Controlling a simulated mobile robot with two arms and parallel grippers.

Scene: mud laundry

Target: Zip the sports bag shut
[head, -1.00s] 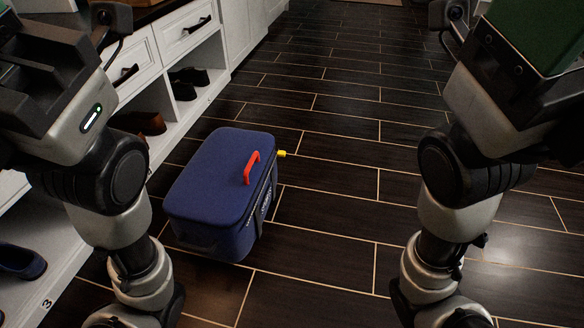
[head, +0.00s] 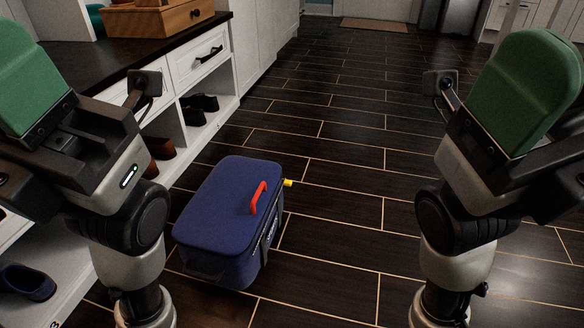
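The blue sports bag (head: 218,210) stands upright on the floor in front of me, between my two arms. Its lid lies down flat, with a red handle (head: 258,198) on its right edge. A small yellow tab (head: 288,183), apparently the zip pull, sticks out at its far right side. The zip line is too small to judge. My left gripper (head: 35,85), with a green pad, is at the upper left, and my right gripper (head: 522,90), also green, is at the upper right. Both point up, apart from the bag. Their finger gap is not clear.
A white shoe bench (head: 187,75) with a dark top runs along the left, close to the bag. Shoes (head: 198,108) sit in its cubbies and a wooden box (head: 150,18) on top. The dark tiled floor is free right of and beyond the bag. A mat (head: 375,25) lies far off.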

